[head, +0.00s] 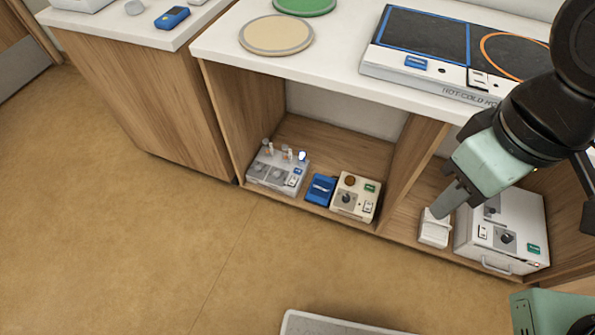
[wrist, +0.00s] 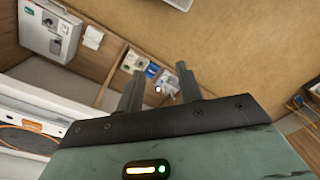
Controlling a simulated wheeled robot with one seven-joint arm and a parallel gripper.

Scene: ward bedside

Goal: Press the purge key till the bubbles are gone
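My gripper (head: 442,207) hangs in front of the right part of the low shelf in the head view. In the wrist view its two fingers (wrist: 158,69) stand apart with nothing between them. On the shelf's left bay stands a grey device (head: 275,172) with several small upright fittings, two round dials and a bright white light; it also shows in the wrist view (wrist: 168,88). A cream box (head: 354,196) with a dark knob, a brown round top part and a green label stands to its right. I cannot make out which key is the purge key, nor any bubbles.
A blue item (head: 320,188) sits between the two devices. A white box (head: 503,232) with a knob and a small white object (head: 434,229) stand in the right bay, past a wooden divider (head: 412,170). The counter (head: 340,62) overhangs the shelf. The floor in front is mostly clear.

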